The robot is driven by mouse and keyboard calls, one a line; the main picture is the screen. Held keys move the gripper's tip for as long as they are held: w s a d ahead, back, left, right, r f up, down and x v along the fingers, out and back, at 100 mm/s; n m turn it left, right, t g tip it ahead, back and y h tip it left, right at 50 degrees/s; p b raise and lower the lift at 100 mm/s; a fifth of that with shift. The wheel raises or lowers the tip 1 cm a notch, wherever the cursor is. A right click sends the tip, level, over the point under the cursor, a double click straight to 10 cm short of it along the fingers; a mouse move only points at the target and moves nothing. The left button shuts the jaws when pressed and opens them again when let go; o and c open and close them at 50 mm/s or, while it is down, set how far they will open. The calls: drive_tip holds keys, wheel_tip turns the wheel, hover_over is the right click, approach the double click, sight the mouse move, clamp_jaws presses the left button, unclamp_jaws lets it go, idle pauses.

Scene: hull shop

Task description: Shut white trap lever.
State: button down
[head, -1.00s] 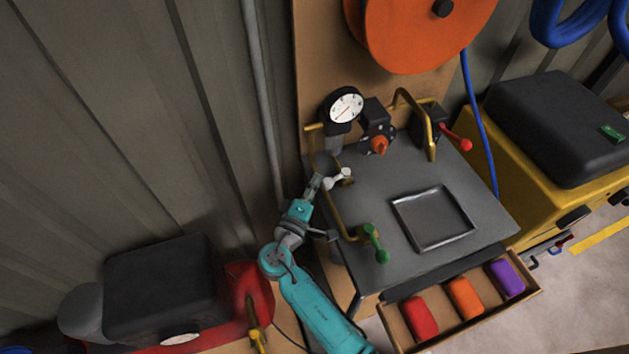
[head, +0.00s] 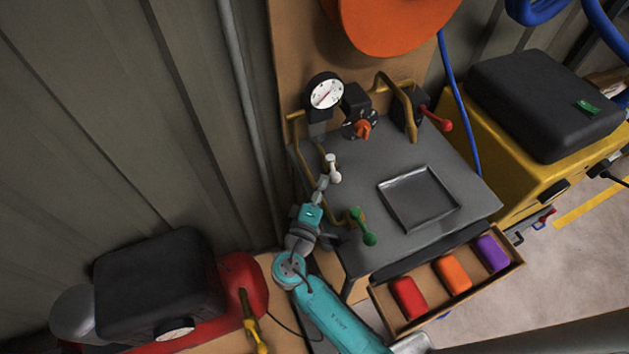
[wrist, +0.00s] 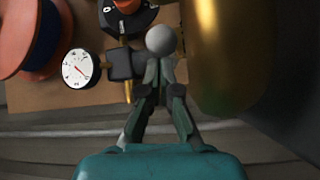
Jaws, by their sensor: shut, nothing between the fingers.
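The white trap lever (head: 333,170) is a short handle with a rounded end on the brass pipe at the left edge of the grey bench top. It runs roughly up and down in the head view. My gripper (head: 319,190) is shut and empty, just below and left of the lever. In the wrist view, a pale round knob (wrist: 161,39), seemingly the lever's end, is right at the tips of my closed fingers (wrist: 160,68). I cannot tell whether they touch. The lever's base is hidden in the wrist view.
A green-handled lever (head: 363,228) is right of my wrist. The gauge (head: 325,93), orange knob (head: 362,129) and red lever (head: 436,118) stand at the back. A brass pipe (wrist: 232,55) looms close at right in the wrist view. A shallow tray (head: 420,198) lies on the bench.

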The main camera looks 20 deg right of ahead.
drive_tip(key=shift+s+d, duration=0.25)
drive_tip(key=shift+d, duration=0.1)
drive_tip(key=shift+s+d, duration=0.1)
idle(0.6)
